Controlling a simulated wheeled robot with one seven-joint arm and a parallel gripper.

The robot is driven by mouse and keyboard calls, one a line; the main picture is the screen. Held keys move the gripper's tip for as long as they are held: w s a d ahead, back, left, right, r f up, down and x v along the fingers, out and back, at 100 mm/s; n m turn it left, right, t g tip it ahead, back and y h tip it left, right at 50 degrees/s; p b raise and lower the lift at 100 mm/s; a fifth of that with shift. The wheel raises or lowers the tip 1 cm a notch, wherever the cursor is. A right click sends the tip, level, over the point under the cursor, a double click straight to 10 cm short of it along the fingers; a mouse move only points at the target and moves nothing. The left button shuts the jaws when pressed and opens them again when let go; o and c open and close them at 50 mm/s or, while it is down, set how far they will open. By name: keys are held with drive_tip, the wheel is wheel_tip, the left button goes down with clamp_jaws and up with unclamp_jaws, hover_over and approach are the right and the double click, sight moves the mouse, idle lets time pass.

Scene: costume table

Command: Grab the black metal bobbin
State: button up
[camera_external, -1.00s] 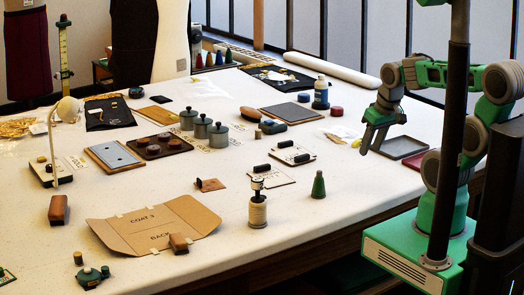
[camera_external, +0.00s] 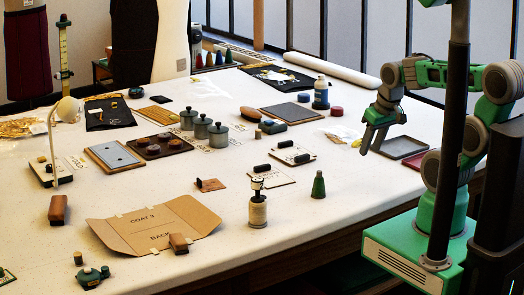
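Several small black parts could be the black metal bobbin, and at this size I cannot tell which is it. Dark cylinders lie on white cards: one (camera_external: 263,168) at the left, one (camera_external: 286,144) at the back and one (camera_external: 302,158) at the right. My gripper (camera_external: 369,151) hangs above the table's right side, pointing down, clear of all of these. Its two dark fingers look apart, with nothing between them.
A green cone (camera_external: 318,185) stands right of the thread cone. A grey tray (camera_external: 400,147) lies beside my gripper. Grey lidded pots (camera_external: 218,133) and a dark tray (camera_external: 160,147) stand farther left. A cardboard pattern (camera_external: 150,225) lies at the front. The table's front right is mostly clear.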

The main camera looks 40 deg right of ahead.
drive_tip(key=shift+o, duration=0.2)
drive_tip(key=o, duration=0.3)
drive_tip(key=shift+r, duration=0.1)
